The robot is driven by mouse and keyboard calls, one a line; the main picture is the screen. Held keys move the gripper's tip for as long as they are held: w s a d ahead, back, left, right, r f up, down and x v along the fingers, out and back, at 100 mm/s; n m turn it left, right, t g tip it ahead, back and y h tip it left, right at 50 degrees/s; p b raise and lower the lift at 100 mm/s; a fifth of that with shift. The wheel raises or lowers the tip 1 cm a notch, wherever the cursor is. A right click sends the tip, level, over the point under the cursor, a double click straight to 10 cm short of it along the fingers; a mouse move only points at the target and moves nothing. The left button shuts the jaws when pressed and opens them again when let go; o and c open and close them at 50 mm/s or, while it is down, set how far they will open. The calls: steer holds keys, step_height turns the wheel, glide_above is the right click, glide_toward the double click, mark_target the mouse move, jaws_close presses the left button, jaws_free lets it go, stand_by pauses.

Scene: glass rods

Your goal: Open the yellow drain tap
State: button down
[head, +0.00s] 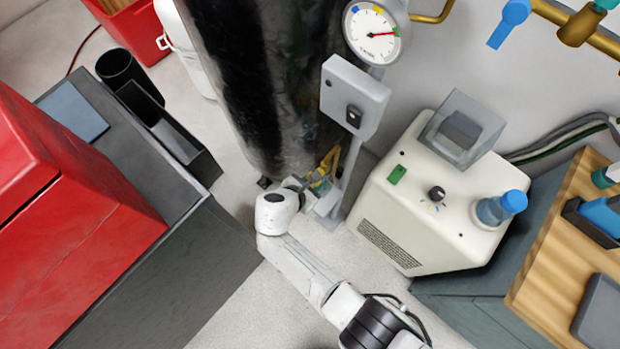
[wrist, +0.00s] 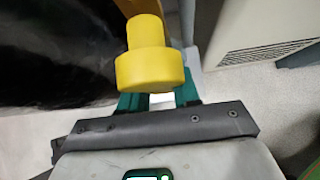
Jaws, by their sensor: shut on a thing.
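The yellow drain tap (head: 328,168) sits low at the foot of the black tank, small and partly covered by my gripper in the head view. In the wrist view the tap (wrist: 150,68) is a yellow knob with a narrow stub and a wider round collar, close in front of the camera. My gripper (head: 313,184) is at the tap. In the wrist view its teal fingers (wrist: 161,92) reach to either side behind the collar, shut on the tap. The collar hides the fingertips and the exact contact.
The black tank (head: 240,80) rises behind the tap. A grey post with a switch box (head: 354,97) and a dial gauge (head: 375,33) stands just right of it. A cream machine (head: 425,205) is further right. A dark bench with a red case (head: 70,190) is left. Some floor is clear.

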steer(key=shift+s+d+h, duration=0.15)
steer(key=shift+h, duration=0.15)
steer(key=shift+f+n, duration=0.1)
steer(key=shift+n, duration=0.2)
steer(key=c, duration=0.9)
jaws_free()
steer(key=p+v, duration=0.3)
steer(key=v, duration=0.8)
